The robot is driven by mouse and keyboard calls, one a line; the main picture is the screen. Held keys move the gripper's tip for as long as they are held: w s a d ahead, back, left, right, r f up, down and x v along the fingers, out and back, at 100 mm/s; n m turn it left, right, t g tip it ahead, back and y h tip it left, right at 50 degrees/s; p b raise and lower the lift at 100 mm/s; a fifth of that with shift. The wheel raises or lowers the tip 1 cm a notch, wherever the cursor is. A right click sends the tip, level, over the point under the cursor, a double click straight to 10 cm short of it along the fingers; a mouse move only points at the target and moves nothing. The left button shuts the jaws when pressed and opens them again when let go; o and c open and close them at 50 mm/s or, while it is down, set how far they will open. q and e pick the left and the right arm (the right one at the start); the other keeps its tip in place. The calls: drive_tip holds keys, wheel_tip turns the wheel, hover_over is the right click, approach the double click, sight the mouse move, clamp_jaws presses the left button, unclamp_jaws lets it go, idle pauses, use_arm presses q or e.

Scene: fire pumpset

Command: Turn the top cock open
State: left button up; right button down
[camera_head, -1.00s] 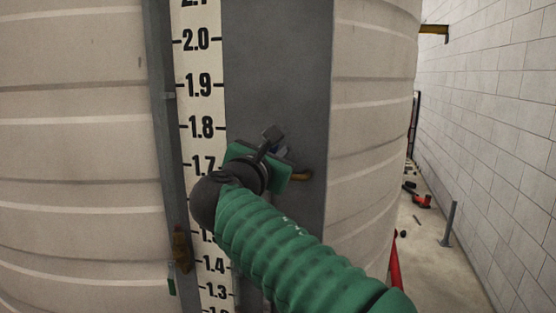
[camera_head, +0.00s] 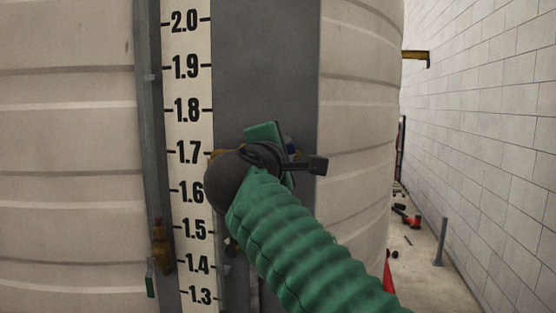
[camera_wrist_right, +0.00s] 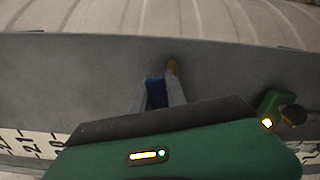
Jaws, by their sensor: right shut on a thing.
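The top cock's blue handle (camera_wrist_right: 155,92) shows in the right wrist view between the two grey fingers of my right gripper (camera_wrist_right: 158,94), which is shut on it. A brass part of the cock (camera_wrist_right: 172,66) shows just past the fingertips. In the head view my right gripper (camera_head: 288,152) is at the grey panel near the 1.7 mark. My left gripper is not in view.
A white level scale (camera_head: 187,130) runs up the panel beside the ribbed tank (camera_head: 70,130). A brass valve with a green handle (camera_head: 150,279) is at the lower left. At right are a block wall (camera_head: 490,130), a floor post (camera_head: 441,243) and red items (camera_head: 411,218).

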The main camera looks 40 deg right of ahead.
drive_tip(key=shift+s+f+m+b, duration=0.1)
drive_tip(key=shift+f+m+b, duration=1.2)
drive_tip(key=shift+m+b, duration=0.25)
drive_tip(key=shift+f, duration=0.1)
drive_tip(key=c, duration=1.8)
unclamp_jaws()
drive_tip(key=o, duration=0.5)
drive_tip(key=shift+s+a+r, duration=0.2)
drive_tip(key=shift+s, duration=0.15)
drive_tip(key=shift+c, duration=0.2)
drive_tip(key=b+v, duration=0.3)
drive_tip(key=v, duration=1.4)
drive_tip(key=shift+a+r, duration=0.15)
drive_tip(key=shift+a, duration=0.15)
drive_tip(key=shift+d, duration=0.2)
